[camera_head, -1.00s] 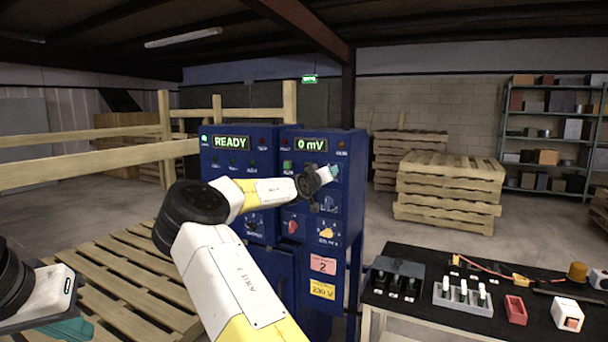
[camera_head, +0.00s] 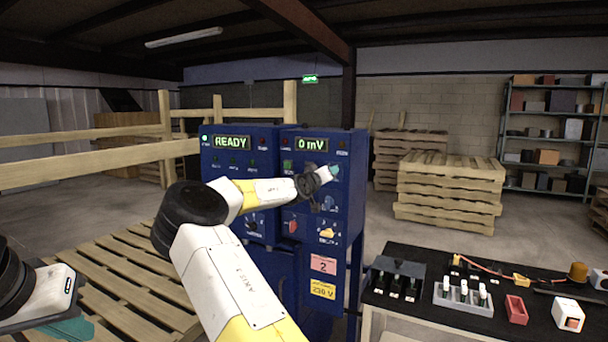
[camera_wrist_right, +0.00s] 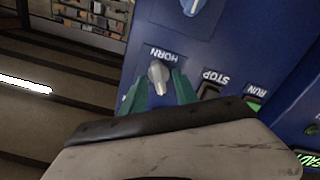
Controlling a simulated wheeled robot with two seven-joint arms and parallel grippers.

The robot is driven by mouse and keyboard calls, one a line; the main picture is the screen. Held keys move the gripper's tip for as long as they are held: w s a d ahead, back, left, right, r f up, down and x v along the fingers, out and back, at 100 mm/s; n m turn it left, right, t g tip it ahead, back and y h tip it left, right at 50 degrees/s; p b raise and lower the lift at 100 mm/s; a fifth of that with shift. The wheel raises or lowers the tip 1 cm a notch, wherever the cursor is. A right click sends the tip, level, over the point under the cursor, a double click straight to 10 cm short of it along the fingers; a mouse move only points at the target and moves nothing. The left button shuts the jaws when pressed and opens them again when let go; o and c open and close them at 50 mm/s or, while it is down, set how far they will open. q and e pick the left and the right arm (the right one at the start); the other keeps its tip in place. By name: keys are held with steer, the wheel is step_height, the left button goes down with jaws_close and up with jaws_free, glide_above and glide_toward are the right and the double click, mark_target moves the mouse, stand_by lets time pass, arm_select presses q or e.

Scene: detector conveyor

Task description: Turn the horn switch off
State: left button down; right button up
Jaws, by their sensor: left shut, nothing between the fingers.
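The horn switch (camera_wrist_right: 159,74) is a pale grey knob under a HORN label on the blue cabinet, seen in the right wrist view. The green fingers of my right gripper (camera_wrist_right: 161,86) stand on either side of the knob, apart, with small gaps showing; I cannot tell whether they touch it. In the head view my right gripper (camera_head: 334,171) is at the right part of the blue cabinet (camera_head: 350,205) and hides the switch. My left gripper (camera_head: 68,330) is shut and empty at the lower left, away from the cabinet.
The STOP button (camera_wrist_right: 208,92) and the RUN button (camera_wrist_right: 253,104) sit close beside the horn switch. Another knob (camera_wrist_right: 193,5) is at the top. A black-topped table (camera_head: 420,318) with small parts stands at right. Wooden pallets (camera_head: 125,262) lie at left.

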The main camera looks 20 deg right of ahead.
steer(key=v, duration=0.7)
steer(key=shift+s+a, duration=0.2)
